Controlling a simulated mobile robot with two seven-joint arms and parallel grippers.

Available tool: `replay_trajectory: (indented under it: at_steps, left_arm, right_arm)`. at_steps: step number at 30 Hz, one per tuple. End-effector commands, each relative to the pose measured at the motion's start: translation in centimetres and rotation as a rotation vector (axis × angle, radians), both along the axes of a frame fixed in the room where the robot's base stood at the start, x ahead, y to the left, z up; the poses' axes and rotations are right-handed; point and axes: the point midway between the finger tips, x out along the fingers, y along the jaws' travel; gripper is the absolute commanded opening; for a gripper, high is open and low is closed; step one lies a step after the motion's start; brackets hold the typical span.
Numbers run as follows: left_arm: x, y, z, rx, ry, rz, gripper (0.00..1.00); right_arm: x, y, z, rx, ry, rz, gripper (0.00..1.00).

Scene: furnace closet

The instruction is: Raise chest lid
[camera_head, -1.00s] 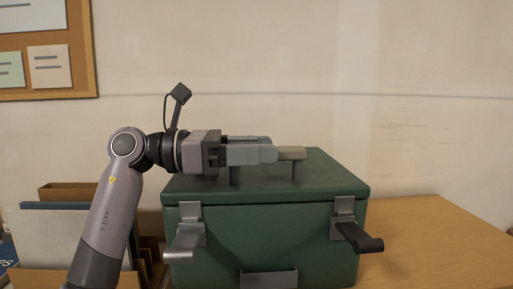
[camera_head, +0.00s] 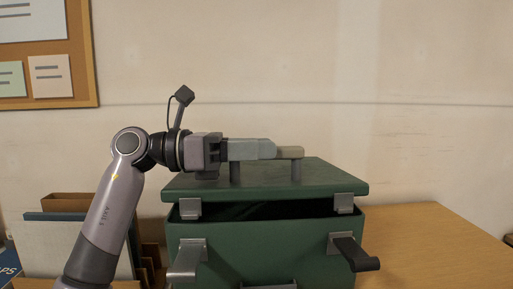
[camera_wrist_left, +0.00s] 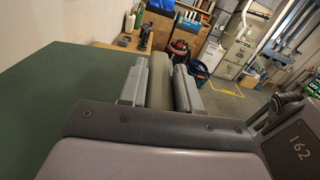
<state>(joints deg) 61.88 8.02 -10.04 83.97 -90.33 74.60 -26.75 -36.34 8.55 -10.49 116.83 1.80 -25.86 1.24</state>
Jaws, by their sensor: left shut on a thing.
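The green chest (camera_head: 265,245) stands on the wooden table. Its lid (camera_head: 335,180) is partly raised, with a dark gap showing between lid and body at the front. A grey bar handle (camera_head: 291,153) on two posts sits on top of the lid. My left gripper (camera_head: 270,149) comes in from the left and is shut on the handle. In the left wrist view its two fingers (camera_wrist_left: 160,84) lie on either side of the handle bar, with the green lid (camera_wrist_left: 55,95) at the left. Two latches, left (camera_head: 188,262) and right (camera_head: 352,252), hang open on the chest front. My right gripper is not in view.
The wooden table (camera_head: 430,235) is clear to the right of the chest. A file holder with folders (camera_head: 75,235) stands to the left, behind my left arm. A plain wall with a cork board (camera_head: 82,50) is behind.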

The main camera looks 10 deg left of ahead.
Motion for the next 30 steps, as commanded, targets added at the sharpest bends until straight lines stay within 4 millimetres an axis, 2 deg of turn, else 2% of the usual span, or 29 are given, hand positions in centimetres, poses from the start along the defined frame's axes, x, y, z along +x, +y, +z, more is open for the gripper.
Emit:
replay_trajectory:
  at_steps: [1,3,12,21,30]
  left_arm:
    - [0.4,0.2,1.6,-0.004,0.032,0.004,0.0]
    - [0.9,0.3,2.7,-0.012,0.076,0.005,0.0]
    - [3.6,0.8,6.5,-0.052,0.258,0.005,0.0]
    - [6.1,1.4,8.8,-0.052,0.247,0.008,0.0]
    - [7.4,1.6,9.5,-0.053,0.242,0.009,0.0]
  right_arm:
    - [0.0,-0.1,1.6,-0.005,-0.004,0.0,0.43]
    - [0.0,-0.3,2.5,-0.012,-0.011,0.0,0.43]
    - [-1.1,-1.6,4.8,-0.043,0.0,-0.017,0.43]
    - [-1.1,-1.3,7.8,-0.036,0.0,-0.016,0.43]
    - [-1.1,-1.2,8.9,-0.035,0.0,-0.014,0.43]
